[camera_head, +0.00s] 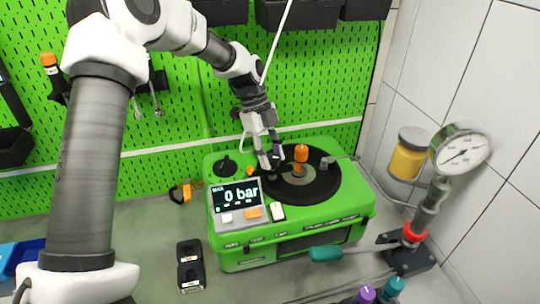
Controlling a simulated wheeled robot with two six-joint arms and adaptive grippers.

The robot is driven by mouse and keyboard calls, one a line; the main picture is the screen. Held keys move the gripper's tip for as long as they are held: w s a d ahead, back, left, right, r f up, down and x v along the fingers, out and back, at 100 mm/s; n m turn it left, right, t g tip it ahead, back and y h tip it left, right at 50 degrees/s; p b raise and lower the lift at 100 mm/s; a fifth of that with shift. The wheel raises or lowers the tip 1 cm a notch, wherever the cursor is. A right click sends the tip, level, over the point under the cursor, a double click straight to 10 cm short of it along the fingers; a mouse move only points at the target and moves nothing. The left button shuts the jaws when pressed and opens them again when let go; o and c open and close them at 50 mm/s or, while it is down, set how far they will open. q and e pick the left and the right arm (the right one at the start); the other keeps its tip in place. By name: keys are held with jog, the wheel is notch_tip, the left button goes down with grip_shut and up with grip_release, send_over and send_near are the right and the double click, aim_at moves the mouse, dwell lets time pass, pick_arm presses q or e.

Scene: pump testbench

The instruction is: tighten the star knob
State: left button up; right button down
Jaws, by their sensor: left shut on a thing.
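The green pump testbench (292,236) stands on the bench, with a round black plate (325,186) on its top. My left arm reaches in from the left, and my left gripper (269,161) points down at the left edge of this plate. Its fingers are shut on a small dark part that looks like the star knob; the fingers mostly hide it. An orange-topped knob (301,154) stands upright on the plate, just right of the gripper and apart from it. A black knob (224,167) sits at the left of the top. My right gripper is not in view.
The display (238,196) reads 0 bar. A pressure gauge (461,151) and a yellow jar (407,155) are on the right. A teal-handled tool (326,253) lies in front. A green pegboard (330,75) stands behind.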

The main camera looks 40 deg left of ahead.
pick_arm(q)
jog(key=shift+f+m+g, duration=0.15)
jog(key=shift+m+g, duration=0.25)
jog(key=shift+m, duration=0.4)
jog(key=o, duration=1.1)
jog(key=shift+o, duration=0.2)
jog(key=shift+d, duration=0.1)
